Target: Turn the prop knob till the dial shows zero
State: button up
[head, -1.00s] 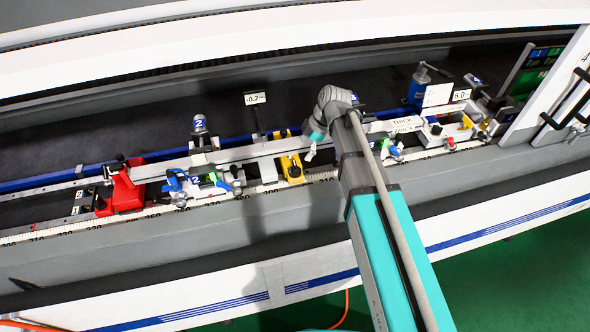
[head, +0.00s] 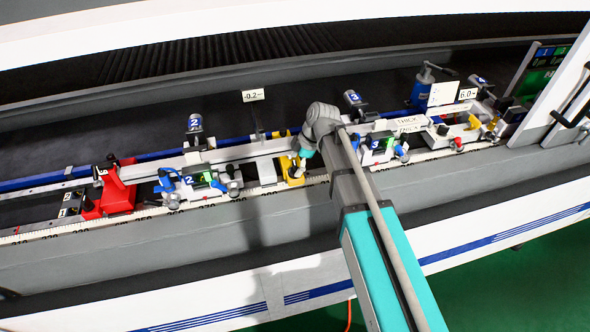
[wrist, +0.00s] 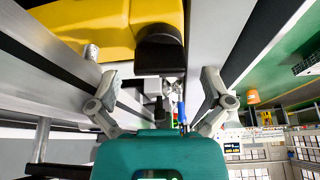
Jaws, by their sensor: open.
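The yellow prop (head: 291,167) stands under the long light-grey profile (head: 262,149), just left of my gripper. Its dial (head: 253,95), a white plate on a post behind the profile, reads -0.2. In the wrist view the prop's yellow body (wrist: 95,22) fills the upper left. A black rounded knob (wrist: 160,50) sticks out of it, ahead of my gripper and roughly centred between the fingers. My gripper (wrist: 160,82) is open and empty, with one finger on each side. In the head view my gripper (head: 302,161) is beside the prop; the knob is hidden there.
A red stop (head: 117,190) and blue-handled clamps (head: 168,183) stand along the rail to the left. More clamps (head: 380,148) and a 6.0 display (head: 467,94) are to the right. A ruler strip (head: 130,218) runs along the front edge.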

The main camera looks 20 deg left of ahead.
jog(key=shift+a+f, duration=0.15)
jog(key=shift+f, duration=0.2)
jog(key=c, duration=1.1)
jog(key=shift+c, duration=0.2)
jog(key=shift+s+m, duration=0.1)
jog(key=shift+m, duration=0.3)
jog(key=m+t, duration=0.1)
jog(key=m, duration=0.2)
jog(key=shift+y, duration=0.3)
jog(key=shift+m+t, duration=1)
jog(key=shift+m, duration=1.1)
